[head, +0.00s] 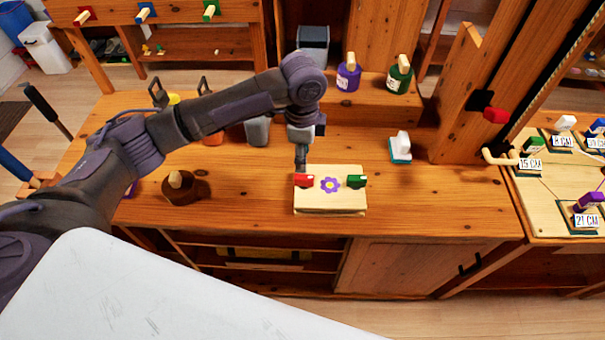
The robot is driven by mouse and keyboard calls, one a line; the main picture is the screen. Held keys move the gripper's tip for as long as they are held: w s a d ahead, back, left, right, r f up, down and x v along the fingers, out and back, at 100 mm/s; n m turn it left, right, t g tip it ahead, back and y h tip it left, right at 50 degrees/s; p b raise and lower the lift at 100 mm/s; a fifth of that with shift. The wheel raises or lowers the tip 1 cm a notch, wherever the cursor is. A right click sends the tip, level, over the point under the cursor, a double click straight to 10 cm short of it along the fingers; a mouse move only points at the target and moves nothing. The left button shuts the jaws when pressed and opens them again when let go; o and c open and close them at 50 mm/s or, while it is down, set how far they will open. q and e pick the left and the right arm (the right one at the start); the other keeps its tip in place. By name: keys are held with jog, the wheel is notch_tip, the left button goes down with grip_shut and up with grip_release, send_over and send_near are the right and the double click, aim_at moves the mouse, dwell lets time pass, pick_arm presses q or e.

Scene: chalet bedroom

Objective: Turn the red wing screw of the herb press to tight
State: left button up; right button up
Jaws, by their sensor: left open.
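The herb press (330,204) is a pale wooden block with a purple flower on top, near the front edge of the wooden cabinet top. Its red wing screw (304,181) is at the top left and a green wing screw (356,181) at the top right. My left gripper (301,168) points down just behind and above the red wing screw. It is open; whether its fingers touch or straddle the screw is too small to tell. My right gripper is not in view.
A dark round pot with a wooden knob (178,187) stands left of the press. A white and teal block (401,148) lies behind right. Purple (347,77) and green (399,80) bottles stand on a raised shelf. Bare cabinet top lies right of the press.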

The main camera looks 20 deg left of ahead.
aim_at(302, 177)
pick_arm(q)
notch_tip(302, 177, down, 9)
jog(key=shift+r+p, duration=0.1)
jog(key=shift+p, duration=0.35)
grip_shut()
